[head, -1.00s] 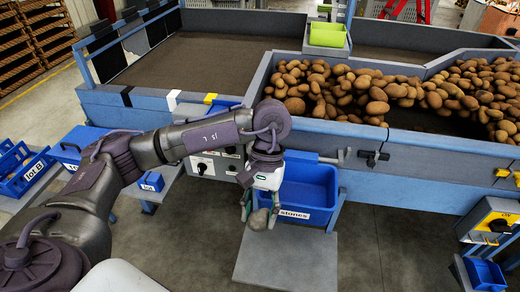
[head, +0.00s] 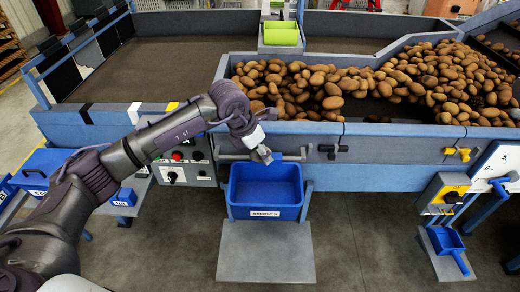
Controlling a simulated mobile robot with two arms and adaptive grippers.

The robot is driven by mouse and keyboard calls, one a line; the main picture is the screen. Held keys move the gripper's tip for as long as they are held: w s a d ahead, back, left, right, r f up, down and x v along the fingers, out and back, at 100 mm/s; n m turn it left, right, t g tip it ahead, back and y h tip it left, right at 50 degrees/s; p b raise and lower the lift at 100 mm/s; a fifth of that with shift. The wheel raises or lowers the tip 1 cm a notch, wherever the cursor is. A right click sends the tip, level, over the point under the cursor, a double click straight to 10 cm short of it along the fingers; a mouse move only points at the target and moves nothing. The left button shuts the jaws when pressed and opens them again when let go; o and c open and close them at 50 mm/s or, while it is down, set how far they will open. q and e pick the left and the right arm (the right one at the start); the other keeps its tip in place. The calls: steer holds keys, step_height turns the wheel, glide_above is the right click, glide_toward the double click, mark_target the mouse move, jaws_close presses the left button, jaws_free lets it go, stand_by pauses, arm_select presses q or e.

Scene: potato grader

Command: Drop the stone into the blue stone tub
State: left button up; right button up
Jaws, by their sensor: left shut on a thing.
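The blue stone tub (head: 266,212), labelled "stones", stands in front of the grader and looks empty inside. My left gripper (head: 266,156) is above the tub's back edge, just in front of the grader's side wall. It is shut on the grey stone (head: 263,155), which is small and partly hidden by the fingers. The stone is apart from the tub. My right gripper is not in view.
A grey platform (head: 266,262) lies in front of the tub. Potatoes (head: 350,85) cover the grader bed behind. A control panel (head: 186,165) is left of the tub. A yellow switch box (head: 444,194) and blue scoop (head: 447,243) are at right.

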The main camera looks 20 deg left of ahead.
arm_select(q)
steer(key=shift+s+f+b, duration=0.15)
steer(key=shift+f+b, duration=0.15)
steer(key=shift+f, duration=0.45)
step_height(320, 180, down, 4)
steer(key=shift+f+b, duration=0.1)
steer(key=shift+b, duration=0.75)
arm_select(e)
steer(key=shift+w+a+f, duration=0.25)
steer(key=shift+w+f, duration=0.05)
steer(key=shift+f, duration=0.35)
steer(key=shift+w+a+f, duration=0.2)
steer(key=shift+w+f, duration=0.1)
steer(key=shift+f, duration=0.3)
arm_select(q)
steer(key=o, duration=1.3)
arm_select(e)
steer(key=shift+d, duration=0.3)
